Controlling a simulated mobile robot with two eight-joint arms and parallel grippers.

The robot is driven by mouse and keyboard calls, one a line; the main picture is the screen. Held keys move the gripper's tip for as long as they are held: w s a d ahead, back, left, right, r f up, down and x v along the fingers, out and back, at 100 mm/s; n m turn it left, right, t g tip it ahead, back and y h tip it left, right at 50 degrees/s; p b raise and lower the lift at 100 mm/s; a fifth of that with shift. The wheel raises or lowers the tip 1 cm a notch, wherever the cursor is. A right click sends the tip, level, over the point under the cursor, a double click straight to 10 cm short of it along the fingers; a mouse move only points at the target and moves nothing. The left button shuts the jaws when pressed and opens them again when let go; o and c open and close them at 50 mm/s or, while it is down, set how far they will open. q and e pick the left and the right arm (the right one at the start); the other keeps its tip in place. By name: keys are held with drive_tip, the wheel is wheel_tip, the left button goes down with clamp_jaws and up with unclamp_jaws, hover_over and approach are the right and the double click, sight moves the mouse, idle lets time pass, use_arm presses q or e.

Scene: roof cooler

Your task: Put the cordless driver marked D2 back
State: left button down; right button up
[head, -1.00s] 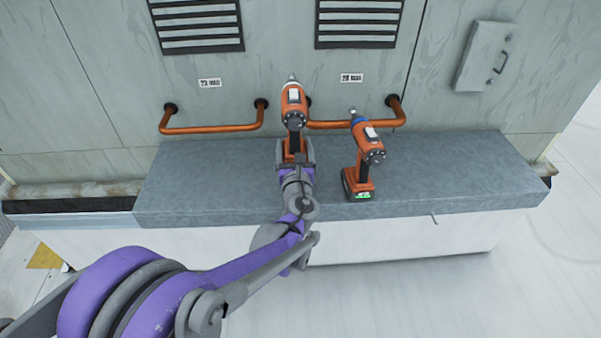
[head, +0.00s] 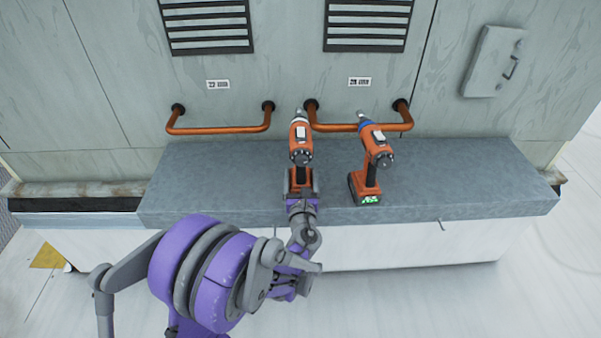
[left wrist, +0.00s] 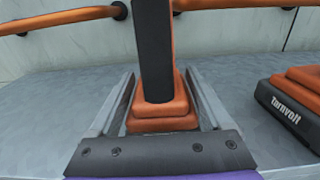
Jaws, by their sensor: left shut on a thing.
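An orange cordless driver (head: 300,140) with a grey tip stands upright over the grey ledge, in front of the gap between two rails. My left gripper (head: 302,190) is shut on its orange base (left wrist: 163,112), one finger on each side. I cannot tell whether the base touches the ledge. A second orange driver (head: 376,150) with a blue collar stands on the ledge to the right, apart from the gripper. Its base (left wrist: 295,105) shows at the right of the left wrist view, marked "Tarnvolt". No D2 mark is readable on either driver. My right gripper is not in view.
The grey ledge (head: 460,185) is clear at left and right. A left orange rail (head: 220,129) and a right orange rail (head: 350,127) stick out from the wall behind. Small white labels, a left one (head: 218,84) and a right one (head: 360,82), sit above them, too small to read.

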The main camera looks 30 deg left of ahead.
use_arm(q)
drive_tip(key=shift+f, duration=0.1)
drive_tip(key=shift+c, duration=0.6)
unclamp_jaws()
drive_tip(key=shift+o, duration=0.6)
